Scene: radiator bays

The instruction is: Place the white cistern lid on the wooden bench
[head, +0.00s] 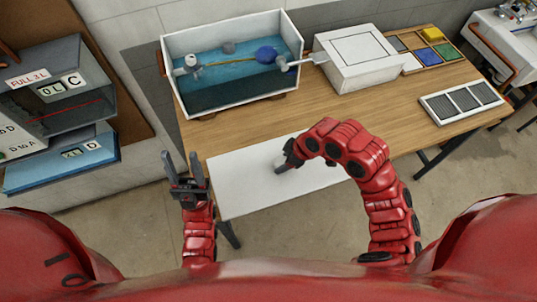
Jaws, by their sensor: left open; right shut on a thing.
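The white cistern lid (240,185) is a flat white slab at the front left of the wooden bench (410,115), along its front edge. I cannot tell whether it rests on the wood or is just above it. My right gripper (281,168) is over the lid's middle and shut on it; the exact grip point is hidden. My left gripper (183,172) is open and empty, off the bench's left side, with its fingers pointing up and away.
An open cistern (178,108) with water and a blue float (266,55) stands behind the lid. A white box (350,62), a tray of coloured squares (437,50) and a white grille (430,107) are to the right. A shelf unit (115,150) is at left. Bare wood shows at centre right.

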